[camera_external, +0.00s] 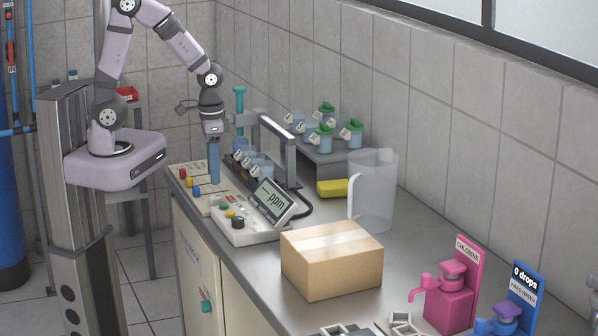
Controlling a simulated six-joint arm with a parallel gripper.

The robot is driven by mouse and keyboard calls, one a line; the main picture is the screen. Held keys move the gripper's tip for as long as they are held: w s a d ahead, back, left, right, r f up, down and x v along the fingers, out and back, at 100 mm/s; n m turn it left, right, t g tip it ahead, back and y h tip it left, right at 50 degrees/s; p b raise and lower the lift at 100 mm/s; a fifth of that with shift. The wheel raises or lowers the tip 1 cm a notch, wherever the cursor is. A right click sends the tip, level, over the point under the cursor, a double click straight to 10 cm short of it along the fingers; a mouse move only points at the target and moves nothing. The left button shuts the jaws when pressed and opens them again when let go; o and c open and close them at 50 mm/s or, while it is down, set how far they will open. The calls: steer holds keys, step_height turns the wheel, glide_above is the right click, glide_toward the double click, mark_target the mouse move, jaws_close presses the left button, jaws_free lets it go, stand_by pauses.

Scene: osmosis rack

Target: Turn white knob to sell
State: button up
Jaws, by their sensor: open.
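I cannot make out a white knob in this view. My gripper (212,136) points down above the far side of the panel. It is open, though its fingers are small and hard to see.
A cardboard box (331,262), a clear jug (376,195) and a yellow sponge (333,188) stand on the bench. Green-lidded jars (322,138) sit on a grey stand. Pink chlorine (450,290) and blue drops (518,300) dispensers are at the near right. A grey frame (279,150) rises behind the meter.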

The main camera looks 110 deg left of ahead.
mark_target(217, 196)
steer(key=shift+f, duration=3.3)
steer(key=c, duration=1.1)
steer(key=shift+o, duration=0.2)
steer(key=shift+m+p, duration=0.3)
steer(key=m+p, duration=0.1)
steer(key=m, duration=0.2)
steer(key=shift+r, duration=0.1)
steer(key=shift+m+p, duration=0.3)
steer(key=shift+m, duration=1.8)
